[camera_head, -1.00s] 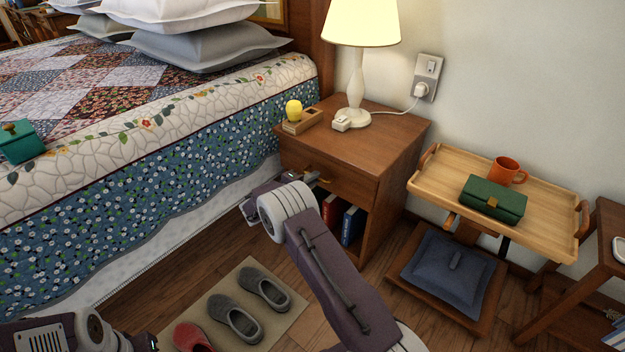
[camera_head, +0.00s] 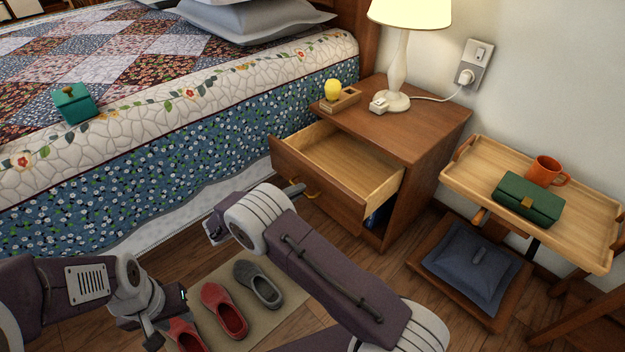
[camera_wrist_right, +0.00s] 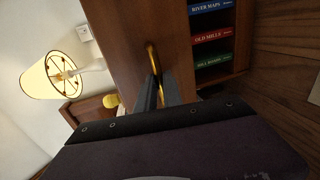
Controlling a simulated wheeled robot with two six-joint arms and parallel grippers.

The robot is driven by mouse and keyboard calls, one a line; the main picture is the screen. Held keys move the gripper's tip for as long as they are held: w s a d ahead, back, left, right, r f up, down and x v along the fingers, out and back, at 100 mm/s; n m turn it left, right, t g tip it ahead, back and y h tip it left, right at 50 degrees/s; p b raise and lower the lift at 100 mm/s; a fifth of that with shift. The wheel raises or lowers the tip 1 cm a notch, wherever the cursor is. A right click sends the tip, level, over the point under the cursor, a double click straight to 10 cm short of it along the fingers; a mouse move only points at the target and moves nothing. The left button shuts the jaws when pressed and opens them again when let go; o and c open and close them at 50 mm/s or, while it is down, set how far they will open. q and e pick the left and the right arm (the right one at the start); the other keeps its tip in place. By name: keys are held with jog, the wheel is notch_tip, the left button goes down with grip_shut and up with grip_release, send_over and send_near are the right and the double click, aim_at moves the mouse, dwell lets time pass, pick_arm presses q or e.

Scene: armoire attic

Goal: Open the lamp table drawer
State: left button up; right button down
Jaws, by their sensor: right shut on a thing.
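The lamp table (camera_head: 428,125) stands beside the bed, and its drawer (camera_head: 345,160) is pulled well out. The drawer's inside is pale wood and looks empty. Its brass handle (camera_head: 312,191) is on the front panel. My right gripper (camera_head: 296,190) is at that handle, its fingers partly hidden by my wrist. In the right wrist view the fingers (camera_wrist_right: 162,95) close on the brass handle (camera_wrist_right: 154,62). My left gripper (camera_head: 170,318) is low at the left, above the shoes and away from the table; its finger gap is not clear.
A lamp (camera_head: 398,65) and a wooden holder with a yellow object (camera_head: 333,90) stand on the table top. A tray table (camera_head: 480,180) with a mug and green case is at right. Shoes (camera_head: 225,308) lie on a mat below. The bed (camera_head: 200,150) borders the left side.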

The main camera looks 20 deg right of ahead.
jog(key=shift+f+v, duration=0.25)
jog(key=shift+v, duration=1)
jog(key=c, duration=1.5)
grip_release()
jog(key=p+v, duration=0.4)
jog(key=v, duration=0.5)
